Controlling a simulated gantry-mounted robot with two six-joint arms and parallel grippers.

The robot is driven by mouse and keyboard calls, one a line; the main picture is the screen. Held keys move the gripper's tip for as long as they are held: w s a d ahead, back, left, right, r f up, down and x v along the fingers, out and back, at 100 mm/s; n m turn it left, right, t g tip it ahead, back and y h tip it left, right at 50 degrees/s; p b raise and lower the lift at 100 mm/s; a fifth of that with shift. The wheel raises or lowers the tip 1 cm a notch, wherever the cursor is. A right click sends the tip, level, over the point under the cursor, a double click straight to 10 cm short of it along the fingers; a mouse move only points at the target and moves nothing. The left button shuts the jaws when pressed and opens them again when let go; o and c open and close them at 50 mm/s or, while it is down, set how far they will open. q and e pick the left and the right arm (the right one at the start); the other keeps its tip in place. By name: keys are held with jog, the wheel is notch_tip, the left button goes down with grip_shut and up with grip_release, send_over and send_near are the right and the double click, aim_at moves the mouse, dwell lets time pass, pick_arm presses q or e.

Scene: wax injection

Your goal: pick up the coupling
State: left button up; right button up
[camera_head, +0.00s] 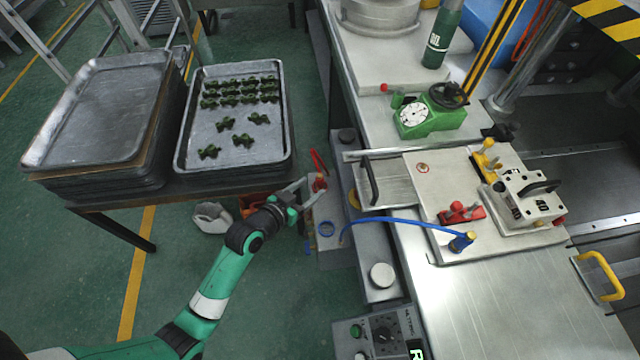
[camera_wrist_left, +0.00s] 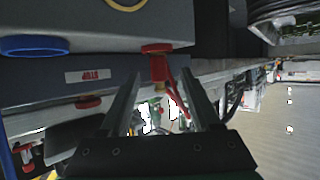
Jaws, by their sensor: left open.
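My left gripper (camera_head: 313,193) is open beside the side of the machine bench, right of the tray table. In the left wrist view its two fingers (camera_wrist_left: 162,78) stand apart, with a red lever-like part (camera_wrist_left: 159,68) showing between their tips; contact cannot be told. No part is plainly recognisable as the coupling. A blue hose (camera_head: 400,222) ends in a blue and yellow fitting (camera_head: 462,242) on the bench plate. Small dark green pieces (camera_head: 240,92) lie in a metal tray (camera_head: 184,140), away from my gripper. My right gripper is not in view.
A stack of empty trays (camera_head: 100,100) stands at left. A control box (camera_head: 385,335) is at the bottom. The bench front right is clear.

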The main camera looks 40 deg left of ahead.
aim_at(317, 185)
pick_arm(q)
jog(key=shift+w+f, duration=0.2)
jog(key=shift+w, duration=0.05)
jog(key=b+x, duration=0.3)
jog(key=x, duration=0.1)
jog(key=shift+w+d, duration=0.1)
jog(key=shift+w, duration=0.3)
grip_shut()
